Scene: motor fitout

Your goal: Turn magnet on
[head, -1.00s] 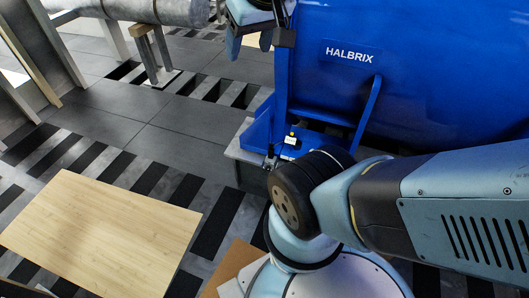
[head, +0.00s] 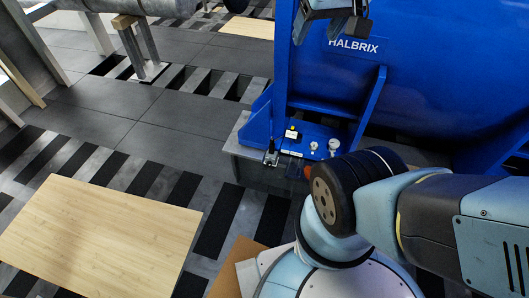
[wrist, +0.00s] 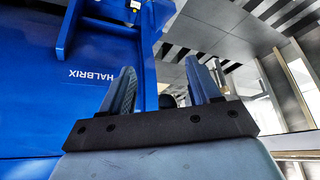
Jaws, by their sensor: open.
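The blue HALBRIX machine (head: 420,85) stands behind my arm, with a blue base plate (head: 262,130) at its foot. At the front edge of that foot is a small dark upright device (head: 271,153), which may be the magnet; its switch is too small to make out. A small yellow-and-black part (head: 292,133) sits just behind it. My gripper (head: 328,8) is partly cut off at the top of the head view, well above these parts and in front of the machine's wall. The wrist view shows its two fingers (wrist: 163,85) spread apart and empty.
A wooden panel (head: 100,235) lies at front left. A grey pipe on a stand (head: 140,45) is at back left. Dark floor between is clear.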

